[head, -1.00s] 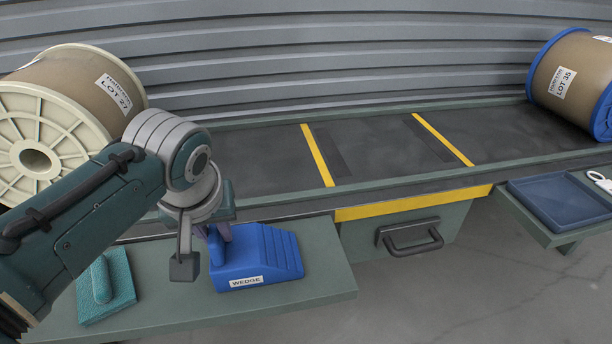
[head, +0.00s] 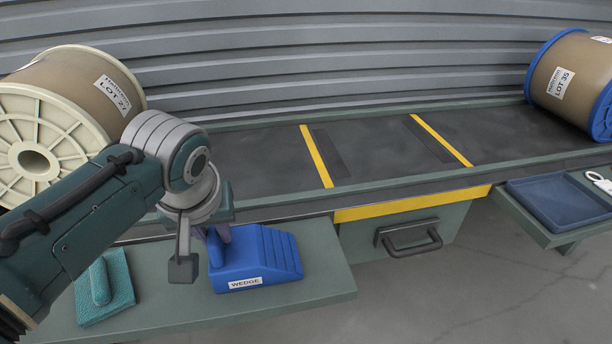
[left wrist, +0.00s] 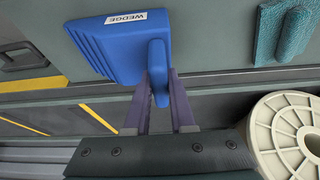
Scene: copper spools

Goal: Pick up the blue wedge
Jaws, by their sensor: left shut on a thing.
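The blue wedge (head: 262,255) with a white WEDGE label sits at the right part of the green side shelf (head: 320,255). Its ribbed slope faces right and its upright handle is on the left. My left gripper (head: 219,236) is at the handle, partly hidden behind my own wrist. In the left wrist view, the fingers (left wrist: 160,84) stand on both sides of the handle of the wedge (left wrist: 112,48), shut on it. I cannot see a gap under the wedge. My right gripper is not in view.
A teal pad with a handle (head: 103,288) lies left on the shelf. A cream-flanged spool (head: 85,80) stands behind my arm; a blue-flanged spool (head: 565,75) is far right. A blue tray (head: 560,203) is at right. The track (head: 380,150) between the spools is clear.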

